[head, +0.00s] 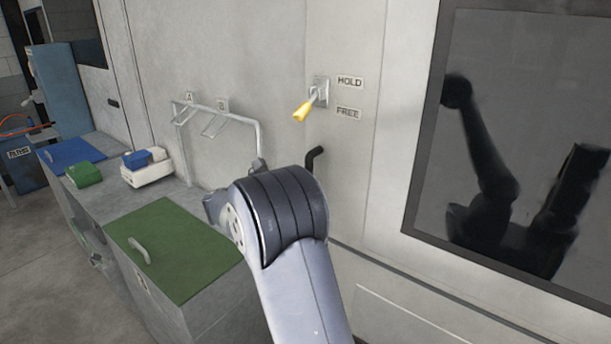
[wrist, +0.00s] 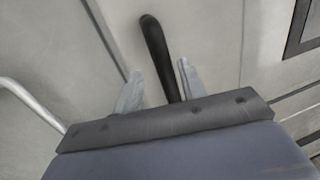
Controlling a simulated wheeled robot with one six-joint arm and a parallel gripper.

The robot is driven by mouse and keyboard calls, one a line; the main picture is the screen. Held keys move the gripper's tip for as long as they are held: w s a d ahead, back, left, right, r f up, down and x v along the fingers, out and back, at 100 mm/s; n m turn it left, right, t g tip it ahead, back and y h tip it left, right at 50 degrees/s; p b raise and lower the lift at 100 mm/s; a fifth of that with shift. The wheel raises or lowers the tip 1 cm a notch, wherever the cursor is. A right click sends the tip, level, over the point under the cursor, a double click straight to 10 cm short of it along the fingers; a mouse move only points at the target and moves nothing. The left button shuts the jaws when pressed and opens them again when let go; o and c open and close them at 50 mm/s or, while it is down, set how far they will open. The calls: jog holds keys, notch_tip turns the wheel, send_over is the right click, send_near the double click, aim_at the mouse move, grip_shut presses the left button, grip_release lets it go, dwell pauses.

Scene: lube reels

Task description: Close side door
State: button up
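A black handle (head: 313,157) stands out from the pale wall panel (head: 345,180), below a lever with a yellow grip (head: 302,111). In the wrist view, the handle (wrist: 157,50) runs between the two pale fingers of my gripper (wrist: 160,69). The gripper is open, with gaps visible on both sides of the handle. I cannot tell how deep the handle sits between the fingers. In the head view my arm hides the fingers and the lower handle. Which panel is the side door, and how far it stands open, is unclear.
HOLD (head: 349,82) and FREE (head: 348,113) labels sit beside the lever. A metal rail (head: 262,140) stands left of the handle. A counter with a green lid (head: 170,250) and a white box (head: 148,175) lies left. A dark glossy window (head: 540,80) is at right.

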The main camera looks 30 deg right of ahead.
jog(key=s+a+b, duration=0.1)
jog(key=a, duration=0.6)
jog(key=shift+s, duration=0.2)
jog(key=p, duration=0.3)
send_near(327, 167)
jog(key=w+d, duration=0.2)
jog(key=d, duration=0.2)
jog(key=shift+s+d+f+b, duration=0.1)
jog(key=shift+s+d+b, duration=0.2)
jog(key=shift+s+d, duration=0.2)
jog(key=shift+w, duration=0.15)
jog(key=shift+a, duration=0.1)
